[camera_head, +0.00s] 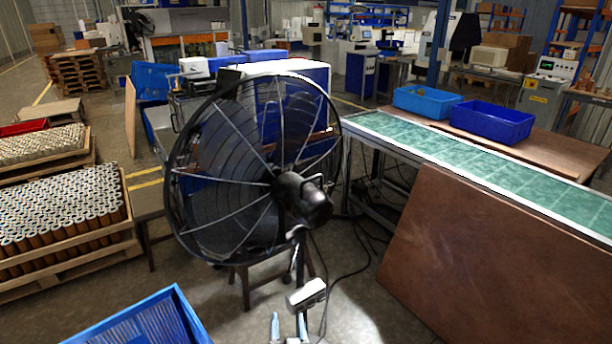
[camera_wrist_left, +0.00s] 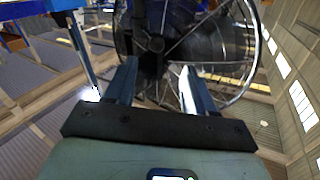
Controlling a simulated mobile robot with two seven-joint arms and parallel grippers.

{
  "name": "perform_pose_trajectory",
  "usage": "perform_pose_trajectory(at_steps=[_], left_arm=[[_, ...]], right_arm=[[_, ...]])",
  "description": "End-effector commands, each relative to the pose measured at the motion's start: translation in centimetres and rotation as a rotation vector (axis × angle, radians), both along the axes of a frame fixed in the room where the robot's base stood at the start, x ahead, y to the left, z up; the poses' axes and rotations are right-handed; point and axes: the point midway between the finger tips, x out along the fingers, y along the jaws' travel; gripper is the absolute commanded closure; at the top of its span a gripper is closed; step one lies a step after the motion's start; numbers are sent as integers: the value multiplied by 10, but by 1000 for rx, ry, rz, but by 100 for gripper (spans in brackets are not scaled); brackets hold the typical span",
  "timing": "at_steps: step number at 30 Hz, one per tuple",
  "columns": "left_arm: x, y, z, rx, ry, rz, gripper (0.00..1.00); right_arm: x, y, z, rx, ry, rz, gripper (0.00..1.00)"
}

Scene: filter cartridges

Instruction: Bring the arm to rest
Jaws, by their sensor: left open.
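My left gripper (camera_head: 289,328) shows at the bottom edge of the head view, with two light-blue fingertips apart. In the left wrist view its two fingers (camera_wrist_left: 160,88) stand apart with nothing between them, and a large black fan (camera_wrist_left: 155,45) is beyond them. The same fan (camera_head: 318,203) stands upright in the middle of the head view. Filter cartridges (camera_head: 62,208) with white tops and brown sides stand in rows on a pallet at the left. My right gripper is not in view.
A blue crate (camera_head: 150,322) lies at the lower left, close to my gripper. A brown board (camera_head: 490,260) leans against the green-topped conveyor (camera_head: 460,160) at the right. Two blue bins (camera_head: 490,122) (camera_head: 427,101) sit beyond it. Cables lie on the floor near the fan.

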Motion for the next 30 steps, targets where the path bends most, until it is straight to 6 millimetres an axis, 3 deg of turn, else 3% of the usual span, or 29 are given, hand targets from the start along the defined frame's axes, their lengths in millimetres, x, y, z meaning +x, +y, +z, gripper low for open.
perform_pose_trajectory(at_steps=[4, 8, 12, 15, 19, 24, 30], left_arm=[[-7, 27, -56, -13, 174, 16, 46], [-36, 62, -138, -65, 450, 39, 46], [-100, 92, -219, -180, 782, 74, 46], [-158, 102, -261, -293, 1010, 97, 46], [-234, 99, -290, -465, 1275, 119, 46], [-303, 81, -292, -666, 1507, 119, 46], [-334, 67, -285, -773, 1611, 105, 46]], right_arm=[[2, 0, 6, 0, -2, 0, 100], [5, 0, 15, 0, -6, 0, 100], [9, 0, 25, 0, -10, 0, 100], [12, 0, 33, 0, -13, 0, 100], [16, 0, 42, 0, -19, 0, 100], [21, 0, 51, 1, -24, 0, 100], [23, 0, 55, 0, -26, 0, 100]])
